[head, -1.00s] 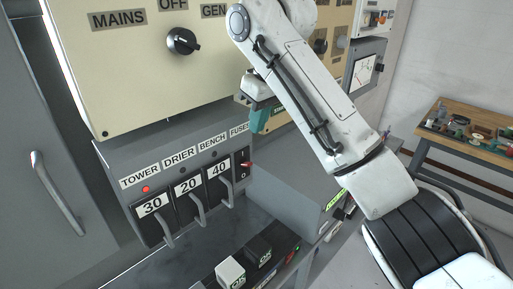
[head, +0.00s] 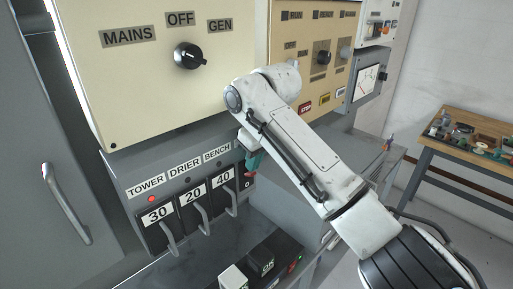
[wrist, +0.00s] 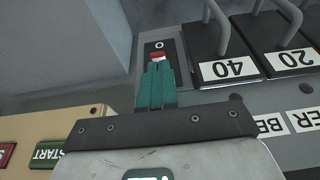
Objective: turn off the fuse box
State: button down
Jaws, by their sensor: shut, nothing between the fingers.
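The fuse box is the grey panel (head: 160,171) under the labels TOWER, DRIER and BENCH. At its right end is a small dark switch plate (head: 247,184) with a red lever (wrist: 157,56). My gripper (head: 253,163) has teal fingers, which are shut and empty. In the wrist view the fingertips (wrist: 157,66) are at the red lever and seem to touch it. The plate's O mark (wrist: 159,45) shows just beyond the lever. The fingers hide the rest of the plate, so I cannot tell the lever's position clearly.
Black fuse holders marked 30 (head: 157,215), 20 (head: 194,197) and 40 (head: 224,178) with grey handles stand left of the switch. A cream panel with a black rotary knob (head: 190,56) is above. A workbench (head: 470,140) is at right.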

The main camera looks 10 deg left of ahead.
jog(key=shift+a+f, duration=0.1)
jog(key=shift+f, duration=0.2)
